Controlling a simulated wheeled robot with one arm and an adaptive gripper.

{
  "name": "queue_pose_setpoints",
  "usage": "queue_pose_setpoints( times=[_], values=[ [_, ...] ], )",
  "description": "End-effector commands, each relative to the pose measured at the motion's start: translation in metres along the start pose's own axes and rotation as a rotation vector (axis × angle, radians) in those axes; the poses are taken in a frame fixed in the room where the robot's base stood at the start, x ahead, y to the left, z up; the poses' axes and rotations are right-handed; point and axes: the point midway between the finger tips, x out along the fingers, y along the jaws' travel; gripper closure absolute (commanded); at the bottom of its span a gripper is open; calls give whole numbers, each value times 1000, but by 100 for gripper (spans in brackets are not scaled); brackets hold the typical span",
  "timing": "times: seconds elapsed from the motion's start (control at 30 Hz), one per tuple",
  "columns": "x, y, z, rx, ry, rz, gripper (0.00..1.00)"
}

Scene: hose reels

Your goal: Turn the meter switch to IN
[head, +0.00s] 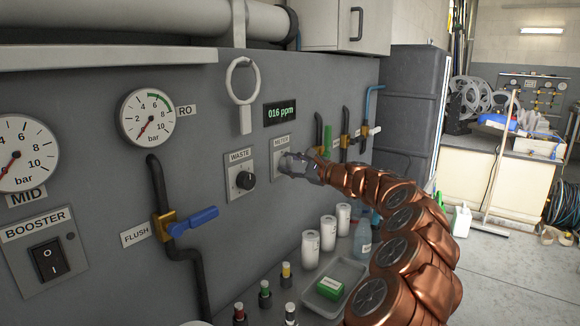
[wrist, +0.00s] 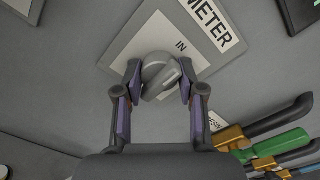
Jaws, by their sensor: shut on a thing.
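The meter switch is a grey knob (wrist: 160,70) on a light square plate (wrist: 135,43) under a METER label (wrist: 212,22). The word IN is printed on the plate above the knob in the wrist view. The knob's raised bar lies slanted, from lower left to upper right in that view. My gripper (wrist: 160,82) has one finger on each side of the knob and is shut on it. In the head view, my gripper (head: 287,162) is at the meter plate (head: 281,143) and mostly hides the knob. Any marking below the knob is hidden.
The WASTE switch (head: 244,180) is just left of the meter plate. A display (head: 281,113) reading 016 ppm is above. Valves with green (head: 327,140) and other handles are to the right.

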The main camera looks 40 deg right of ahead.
Motion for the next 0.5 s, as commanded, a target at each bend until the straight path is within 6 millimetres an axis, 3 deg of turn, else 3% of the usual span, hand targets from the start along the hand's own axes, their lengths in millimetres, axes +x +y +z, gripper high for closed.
queue_pose_setpoints(
  times=[0.17,0.2,0.4,0.5],
  values=[
    [-1,-3,1,-6,1,-4,96],
    [-1,-3,1,-6,1,-4,59],
    [0,-2,1,-4,1,-2,38],
    [0,-1,0,-3,1,-2,36]
  ],
)
